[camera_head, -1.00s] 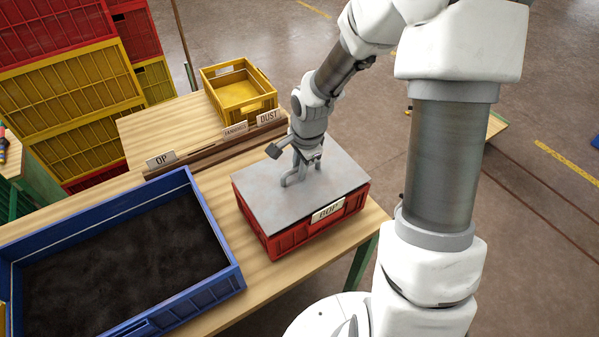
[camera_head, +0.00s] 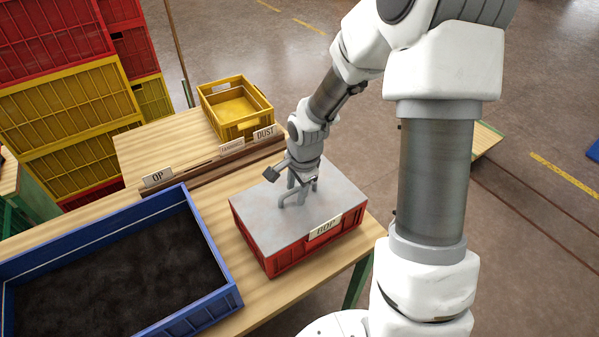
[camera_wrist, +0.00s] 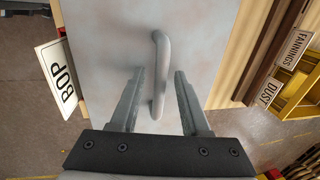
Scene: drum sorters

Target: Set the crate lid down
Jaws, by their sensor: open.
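The grey metal crate lid (camera_head: 258,215) lies on top of the red crate (camera_head: 288,262) labelled BOP, on the wooden table. In the wrist view the lid (camera_wrist: 112,40) fills the middle, with its upright bar handle (camera_wrist: 160,72). My gripper (camera_head: 298,190) is over the lid at the handle. In the wrist view my gripper (camera_wrist: 161,75) has its two fingers apart, one on each side of the handle, with gaps visible between fingers and bar. The inside of the red crate is hidden under the lid.
A blue crate (camera_head: 222,300) of dark material stands to the left. A yellow crate (camera_head: 245,124) stands behind, past a wooden strip with OP (camera_head: 157,177), FANNINGS and DUST (camera_head: 264,133) signs. Stacked red and yellow crates (camera_head: 65,120) are at the back left.

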